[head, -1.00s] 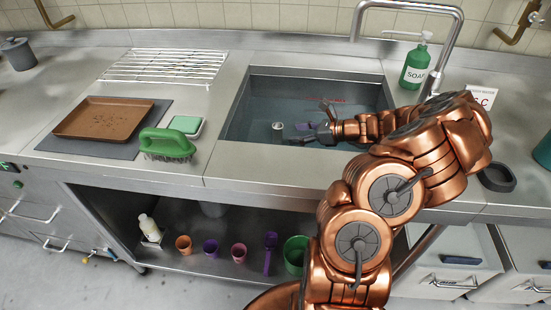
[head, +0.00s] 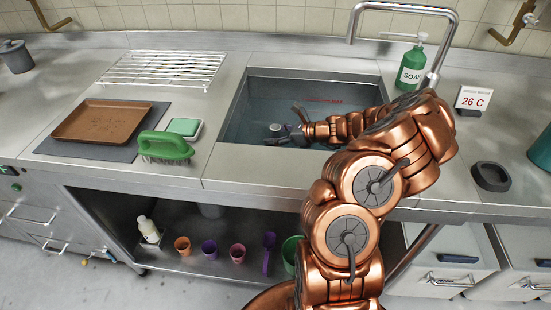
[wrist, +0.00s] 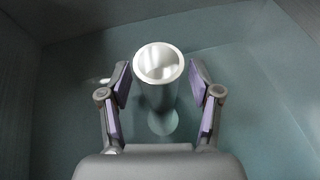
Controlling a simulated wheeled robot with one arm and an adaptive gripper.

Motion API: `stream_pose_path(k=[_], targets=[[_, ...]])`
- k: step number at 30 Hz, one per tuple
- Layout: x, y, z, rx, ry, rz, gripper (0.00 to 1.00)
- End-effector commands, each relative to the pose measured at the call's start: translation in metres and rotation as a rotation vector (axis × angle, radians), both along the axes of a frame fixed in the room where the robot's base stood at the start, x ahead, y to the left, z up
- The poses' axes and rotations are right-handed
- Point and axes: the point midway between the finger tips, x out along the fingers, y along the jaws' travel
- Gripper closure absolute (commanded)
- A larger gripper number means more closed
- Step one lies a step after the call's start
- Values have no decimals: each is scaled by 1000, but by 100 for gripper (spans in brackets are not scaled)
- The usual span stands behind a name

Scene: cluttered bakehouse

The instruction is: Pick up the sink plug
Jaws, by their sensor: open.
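The sink plug appears as a pale upright tube with a round white rim, standing in the sink (head: 245,112). In the wrist view the plug (wrist: 160,66) stands between the fingers of my gripper (wrist: 160,88), with a gap on each side. The fingers are open, with purple pads facing the tube. In the head view my gripper (head: 287,128) is low inside the sink, and the plug's top (head: 275,128) shows at its fingertips. The tube's lower end is seen dimly in the bluish water.
The sink walls and front rim (head: 265,174) surround my gripper. A tap (head: 405,9) arches behind my arm, near a green soap bottle (head: 412,66). A green brush (head: 165,146), a sponge dish (head: 185,128) and a brown tray (head: 103,120) lie left of the sink.

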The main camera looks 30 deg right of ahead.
Motion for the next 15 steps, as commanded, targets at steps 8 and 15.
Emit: stream_pose_path(k=[8,15], targets=[[0,0,0,0,0,0,61],[0,0,0,0,0,0,86]])
